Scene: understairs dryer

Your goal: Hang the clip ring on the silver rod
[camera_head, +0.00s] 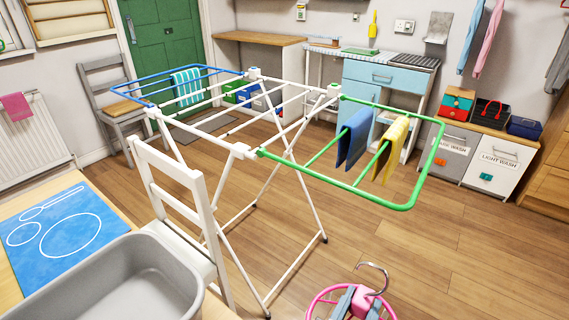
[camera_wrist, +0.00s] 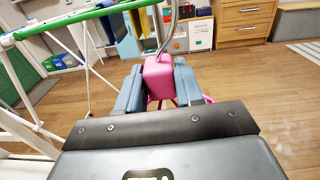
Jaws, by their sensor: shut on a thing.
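The clip ring is a pink hoop (camera_head: 318,300) with a pink block at its centre and a silver hook (camera_head: 373,268) on top. It is at the bottom of the head view, partly cut off by the frame edge. My gripper (camera_head: 355,300) is shut on the pink block, with a blue-grey finger on each side. In the wrist view the pink block (camera_wrist: 165,75) sits between the fingers of my gripper (camera_wrist: 160,85), and the hook rises above it. The hook touches nothing that I can see. I cannot make out a silver rod in either view.
A drying rack with white bars (camera_head: 240,150), a blue wing (camera_head: 150,95) and a green wing (camera_head: 415,195) stands ahead. Blue and yellow cloths (camera_head: 397,150) hang on the green wing. A white chair (camera_head: 180,190) and grey tub (camera_head: 110,285) are left. Floor right is clear.

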